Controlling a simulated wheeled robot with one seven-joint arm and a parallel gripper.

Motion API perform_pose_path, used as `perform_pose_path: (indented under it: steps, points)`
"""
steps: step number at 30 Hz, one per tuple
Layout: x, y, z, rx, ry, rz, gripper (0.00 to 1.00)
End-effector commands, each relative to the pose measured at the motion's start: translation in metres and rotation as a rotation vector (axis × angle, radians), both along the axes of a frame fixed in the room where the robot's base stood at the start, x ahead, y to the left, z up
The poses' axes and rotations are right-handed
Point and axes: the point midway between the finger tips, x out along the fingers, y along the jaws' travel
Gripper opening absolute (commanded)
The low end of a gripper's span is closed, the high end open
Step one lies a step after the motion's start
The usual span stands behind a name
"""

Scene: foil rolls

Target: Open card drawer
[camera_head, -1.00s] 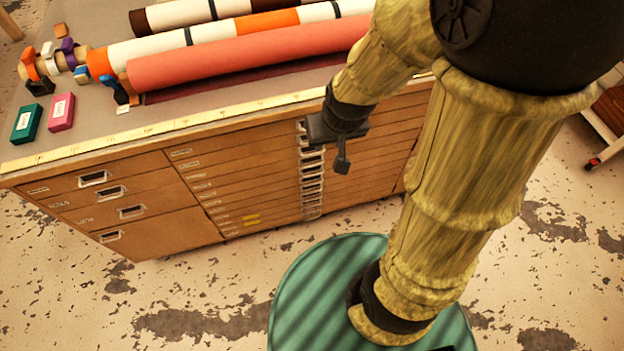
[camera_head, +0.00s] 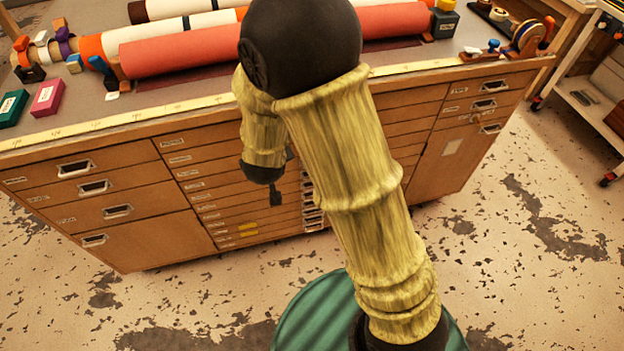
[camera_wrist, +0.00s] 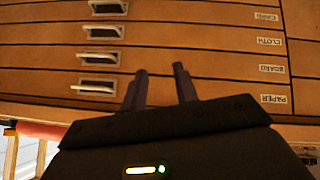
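The wooden cabinet has a stack of shallow drawers (camera_head: 220,185) in its middle, all shut. In the wrist view a drawer label that appears to read CARD (camera_wrist: 266,16) is at the top, with labels for cloth, board and paper below it. The card drawer's metal pull (camera_wrist: 108,6) is at the top left, cut by the picture edge. My gripper (camera_wrist: 160,70) is open and empty in front of the drawer faces, its fingers right of the column of pulls and not touching one.
Foil and paper rolls (camera_head: 180,50) lie on the cabinet top with a green box (camera_head: 12,107) and a pink box (camera_head: 47,97). Larger drawers (camera_head: 90,180) flank the stack at left. A cart (camera_head: 590,100) stands at far right. The worn floor in front is clear.

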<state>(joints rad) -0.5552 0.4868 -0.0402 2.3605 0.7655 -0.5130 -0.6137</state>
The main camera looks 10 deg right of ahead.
Motion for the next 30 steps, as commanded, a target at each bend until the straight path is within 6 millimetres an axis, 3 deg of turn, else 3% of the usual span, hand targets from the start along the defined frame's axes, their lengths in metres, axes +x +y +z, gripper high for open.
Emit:
perform_pose_path:
  steps: [1, 3, 8, 15, 18, 22, 30]
  points:
    - [0.001, 0.014, -0.039, -0.055, -0.033, 0.016, 0.30]
    - [0.003, 0.026, -0.065, -0.139, -0.092, 0.021, 0.30]
    - [-0.005, 0.049, -0.121, -0.370, -0.215, 0.030, 0.30]
    - [-0.049, 0.071, -0.193, -0.801, -0.385, 0.022, 0.30]
    - [-0.075, 0.078, -0.213, -0.988, -0.447, 0.008, 0.30]
    - [-0.103, 0.083, -0.226, -1.170, -0.500, -0.017, 0.30]
    - [-0.115, 0.083, -0.223, -1.253, -0.519, -0.037, 0.30]
